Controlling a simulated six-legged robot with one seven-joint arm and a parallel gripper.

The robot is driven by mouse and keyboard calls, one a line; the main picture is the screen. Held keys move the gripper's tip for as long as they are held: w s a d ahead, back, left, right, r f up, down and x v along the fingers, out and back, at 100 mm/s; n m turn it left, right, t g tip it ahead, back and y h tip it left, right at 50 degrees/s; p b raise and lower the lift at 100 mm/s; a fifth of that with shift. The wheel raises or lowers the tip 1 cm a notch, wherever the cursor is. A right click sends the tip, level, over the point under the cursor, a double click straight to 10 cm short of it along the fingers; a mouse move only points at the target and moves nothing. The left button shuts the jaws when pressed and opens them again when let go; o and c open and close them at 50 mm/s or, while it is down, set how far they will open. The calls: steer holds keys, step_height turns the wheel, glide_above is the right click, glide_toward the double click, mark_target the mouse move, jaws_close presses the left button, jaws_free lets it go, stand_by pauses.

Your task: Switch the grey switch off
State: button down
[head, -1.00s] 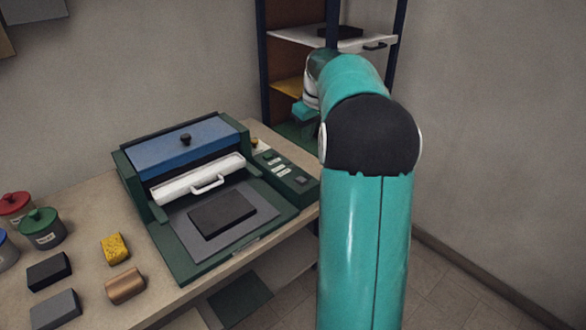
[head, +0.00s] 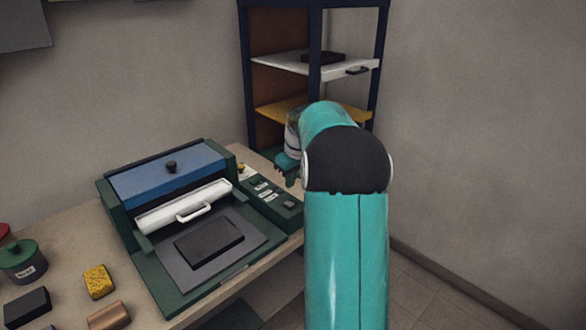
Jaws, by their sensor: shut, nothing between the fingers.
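The green machine (head: 205,275) stands on the bench with a control strip (head: 265,197) along its right side. The grey switch (head: 289,205) appears to be the small grey piece at the near end of this strip. Its on or off position is too small to tell. My gripper (head: 291,181) points down just above and behind the near part of the strip, apart from the grey switch. It is shut and empty, and my arm partly hides it.
The machine has a blue lid (head: 170,175), a white roller cover (head: 184,205) and a black block (head: 209,243). A shelf unit (head: 245,60) stands behind my arm. Jars and blocks are at left.

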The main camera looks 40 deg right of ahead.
mark_target(284, 202)
steer(key=x, duration=0.2)
steer(key=s+x, duration=0.1)
steer(key=x, duration=0.2)
steer(key=shift+s+f, duration=0.1)
steer(key=shift+f, duration=0.35)
steer(key=shift+s+f+t, duration=0.25)
steer(key=shift+f+t, duration=0.1)
steer(key=shift+t, duration=0.65)
steer(key=shift+w+a, duration=0.15)
steer(key=shift+w, duration=0.05)
steer(key=shift+w, duration=0.75)
steer(key=shift+r, duration=0.1)
